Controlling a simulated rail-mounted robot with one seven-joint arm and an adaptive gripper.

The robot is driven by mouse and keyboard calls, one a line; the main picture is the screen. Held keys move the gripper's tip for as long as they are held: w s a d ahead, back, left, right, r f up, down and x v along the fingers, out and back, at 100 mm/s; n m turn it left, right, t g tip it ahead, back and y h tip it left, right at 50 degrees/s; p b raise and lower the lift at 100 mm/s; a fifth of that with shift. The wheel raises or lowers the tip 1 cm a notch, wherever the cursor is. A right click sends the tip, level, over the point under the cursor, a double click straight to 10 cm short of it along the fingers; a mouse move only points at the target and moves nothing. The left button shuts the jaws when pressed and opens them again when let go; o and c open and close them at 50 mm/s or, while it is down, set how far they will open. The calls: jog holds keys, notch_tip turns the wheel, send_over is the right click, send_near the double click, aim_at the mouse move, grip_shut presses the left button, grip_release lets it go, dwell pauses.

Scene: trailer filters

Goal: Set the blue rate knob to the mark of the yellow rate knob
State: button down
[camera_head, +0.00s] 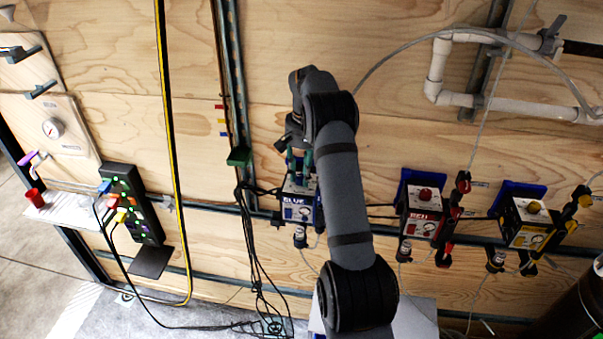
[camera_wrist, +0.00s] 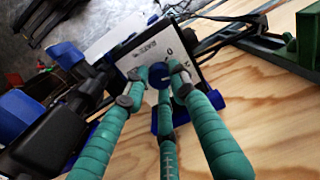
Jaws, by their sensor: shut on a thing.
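The blue rate knob (camera_wrist: 158,73) is a round dark-blue knob on the white-faced BLUE box (camera_head: 297,211). My gripper (camera_head: 299,175) reaches it from above, and its teal fingers (camera_wrist: 167,83) are closed around the knob in the wrist view. A small pale mark shows on the knob, but its exact setting is hard to read. The fingers hide the knob in the head view. The yellow rate knob (camera_head: 534,207) sits on top of the yellow-labelled box (camera_head: 528,227) at the right. Its mark is too small to read.
The RED box (camera_head: 421,220) with a red knob (camera_head: 426,194) stands between the blue and yellow boxes. Black cables (camera_head: 256,255) hang left of the blue box. A green block (camera_head: 238,156) is on the wall strut nearby. White pipes (camera_head: 440,70) run at upper right.

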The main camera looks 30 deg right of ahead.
jog(key=shift+w+d+r, duration=0.1)
jog(key=shift+w+r, duration=0.15)
jog(key=c, duration=1.8)
grip_release()
jog(key=o, duration=0.4)
jog(key=shift+s+f, duration=0.1)
jog(key=shift+f, duration=0.1)
jog(key=shift+c, duration=0.2)
notch_tip(320, 180, up, 12)
jog(key=shift+s+d, duration=0.15)
jog(key=shift+f, duration=0.1)
